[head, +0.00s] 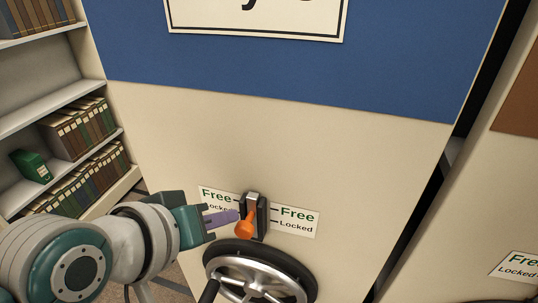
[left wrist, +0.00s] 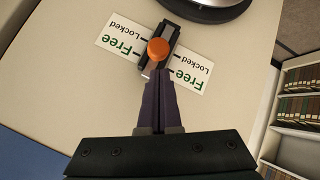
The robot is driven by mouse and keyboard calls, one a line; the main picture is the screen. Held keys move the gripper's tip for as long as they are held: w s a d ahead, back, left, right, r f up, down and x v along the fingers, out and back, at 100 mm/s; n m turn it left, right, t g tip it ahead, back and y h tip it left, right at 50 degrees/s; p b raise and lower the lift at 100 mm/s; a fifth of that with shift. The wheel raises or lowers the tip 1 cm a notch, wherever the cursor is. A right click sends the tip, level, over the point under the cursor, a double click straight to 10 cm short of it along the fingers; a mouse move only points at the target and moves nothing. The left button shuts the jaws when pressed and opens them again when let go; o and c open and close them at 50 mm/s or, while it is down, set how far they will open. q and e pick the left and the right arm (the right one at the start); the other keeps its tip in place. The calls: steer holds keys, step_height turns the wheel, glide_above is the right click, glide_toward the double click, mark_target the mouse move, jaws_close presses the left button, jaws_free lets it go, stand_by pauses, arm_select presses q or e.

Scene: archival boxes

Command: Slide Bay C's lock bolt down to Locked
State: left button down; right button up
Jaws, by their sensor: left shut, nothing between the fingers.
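The lock bolt's orange knob (head: 245,228) sticks out of a dark upright slot on the cream panel. It also shows in the left wrist view (left wrist: 158,48), where the picture is upside down. The label plate (head: 296,221) reads Free above and Locked below on both sides of the slot. My right gripper is out of view.
A black-rimmed handwheel (head: 207,262) stands out from the panel just below the slot. A blue band (head: 270,85) and a partly cut-off sign (head: 255,22) are above. Shelves with books (head: 85,125) are left. Another labelled panel (head: 515,272) is right, past a dark gap.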

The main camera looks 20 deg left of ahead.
arm_select(q)
steer(key=shift+d+f, duration=0.25)
steer(key=shift+f, duration=0.25)
step_height(320, 180, down, 4)
steer(key=shift+r+b, duration=0.1)
steer(key=shift+b, duration=1.15)
